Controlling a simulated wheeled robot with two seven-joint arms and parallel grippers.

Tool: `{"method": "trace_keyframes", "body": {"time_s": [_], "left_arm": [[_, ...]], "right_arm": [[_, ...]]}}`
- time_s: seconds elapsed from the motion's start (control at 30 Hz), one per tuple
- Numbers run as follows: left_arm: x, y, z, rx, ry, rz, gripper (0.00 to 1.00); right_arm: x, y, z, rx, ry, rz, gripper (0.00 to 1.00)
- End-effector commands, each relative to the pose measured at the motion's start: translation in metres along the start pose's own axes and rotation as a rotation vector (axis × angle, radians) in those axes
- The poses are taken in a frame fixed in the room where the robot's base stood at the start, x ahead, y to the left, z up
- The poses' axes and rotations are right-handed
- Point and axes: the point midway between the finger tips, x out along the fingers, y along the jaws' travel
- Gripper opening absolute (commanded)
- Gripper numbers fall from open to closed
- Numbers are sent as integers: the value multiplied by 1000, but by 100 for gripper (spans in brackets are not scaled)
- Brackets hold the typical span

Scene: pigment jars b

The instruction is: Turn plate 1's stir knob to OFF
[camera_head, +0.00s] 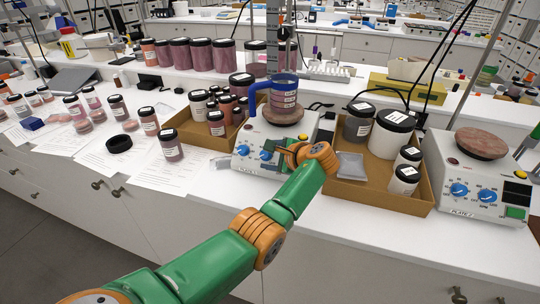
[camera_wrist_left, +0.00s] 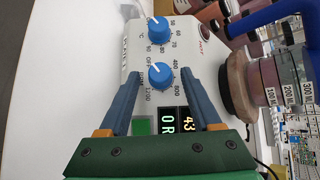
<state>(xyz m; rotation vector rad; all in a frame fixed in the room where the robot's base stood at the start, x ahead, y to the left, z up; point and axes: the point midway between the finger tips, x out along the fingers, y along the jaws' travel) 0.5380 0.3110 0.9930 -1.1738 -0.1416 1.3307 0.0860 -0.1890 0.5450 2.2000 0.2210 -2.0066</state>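Plate 1 (camera_head: 245,167) is a white hot plate with two blue knobs. A blue-handled beaker (camera_head: 284,92) of dark pink content stands on its round top. In the left wrist view, the stir knob (camera_wrist_left: 160,76) is the lower one, beside the 400 and 800 marks; its white mark seems to face up-left, near OFF lettering. The heat knob (camera_wrist_left: 158,28) is above it. My left gripper (camera_wrist_left: 160,80) is open, its fingers on either side of the stir knob; contact cannot be told. In the head view my left gripper (camera_head: 287,149) is at the plate's front. My right gripper is not in view.
A second hot plate (camera_head: 470,207), labelled PLATE 2, stands at right. A cardboard tray (camera_head: 378,197) of jars is between the plates; another tray (camera_head: 190,130) is left of plate 1. Jars and papers cover the left bench.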

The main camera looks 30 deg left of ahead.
Motion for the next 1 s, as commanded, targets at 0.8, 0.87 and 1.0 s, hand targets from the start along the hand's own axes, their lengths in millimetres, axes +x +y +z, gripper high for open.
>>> {"method": "trace_keyframes", "body": {"time_s": [0.8,0.87,1.0], "left_arm": [[-71,0,0,0,0,1,67],[-71,0,0,0,0,1,67],[-70,0,0,0,0,1,67]], "right_arm": [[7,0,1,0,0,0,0],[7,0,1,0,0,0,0],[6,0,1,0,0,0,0]]}}
